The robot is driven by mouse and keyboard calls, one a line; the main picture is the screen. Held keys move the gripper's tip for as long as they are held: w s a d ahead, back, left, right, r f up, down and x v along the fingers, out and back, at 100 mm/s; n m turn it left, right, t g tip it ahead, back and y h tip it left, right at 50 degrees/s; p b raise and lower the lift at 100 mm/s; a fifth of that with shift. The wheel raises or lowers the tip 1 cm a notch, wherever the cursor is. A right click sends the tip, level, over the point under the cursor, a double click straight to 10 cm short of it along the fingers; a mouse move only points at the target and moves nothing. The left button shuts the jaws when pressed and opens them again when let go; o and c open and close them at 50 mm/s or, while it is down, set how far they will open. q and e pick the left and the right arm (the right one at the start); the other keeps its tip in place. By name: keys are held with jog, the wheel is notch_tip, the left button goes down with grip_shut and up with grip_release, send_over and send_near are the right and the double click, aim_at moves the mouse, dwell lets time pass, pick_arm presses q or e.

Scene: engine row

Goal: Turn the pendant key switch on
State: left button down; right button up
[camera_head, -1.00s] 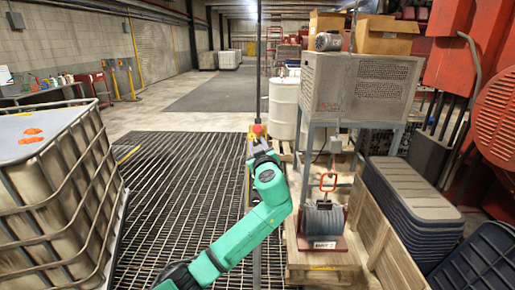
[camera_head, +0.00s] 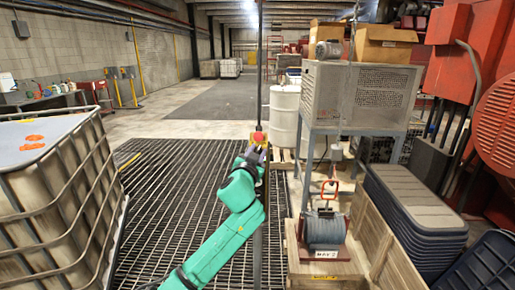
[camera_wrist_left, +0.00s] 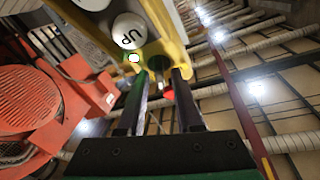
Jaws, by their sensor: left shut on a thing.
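The yellow pendant (camera_head: 263,142) hangs on a dark cable in the middle of the head view, with a red button (camera_head: 259,136) on it. In the left wrist view the pendant (camera_wrist_left: 176,55) fills the upper middle, with a white UP button (camera_wrist_left: 129,31) and a small green light (camera_wrist_left: 134,58). My left gripper (camera_head: 256,153) is at the pendant's lower part. Its dark fingers (camera_wrist_left: 160,88) reach to the pendant's lower end and are shut on the small key of the key switch, mostly hidden between them. My right gripper is out of view.
A caged tank (camera_head: 62,165) stands at the left. A wooden crate (camera_head: 375,245) with a grey motor-like unit (camera_head: 324,230) is at the lower right. A white drum (camera_head: 285,115) and a metal cabinet (camera_head: 335,90) stand behind. The grated floor (camera_head: 175,190) between is clear.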

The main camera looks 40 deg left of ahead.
pick_arm(q)
jog(key=shift+m+h+p, duration=0.55)
jog(key=shift+m+h, duration=0.05)
jog(key=shift+m, duration=0.4)
jog(key=c, duration=0.9)
grip_release()
jog(key=b+v, duration=0.1)
jog(key=v, duration=0.6)
jog(key=b+v, duration=0.1)
jog(key=v, duration=0.6)
jog(key=shift+s+f+b, duration=0.2)
jog(key=shift+s+b, duration=0.1)
jog(key=shift+s, duration=0.05)
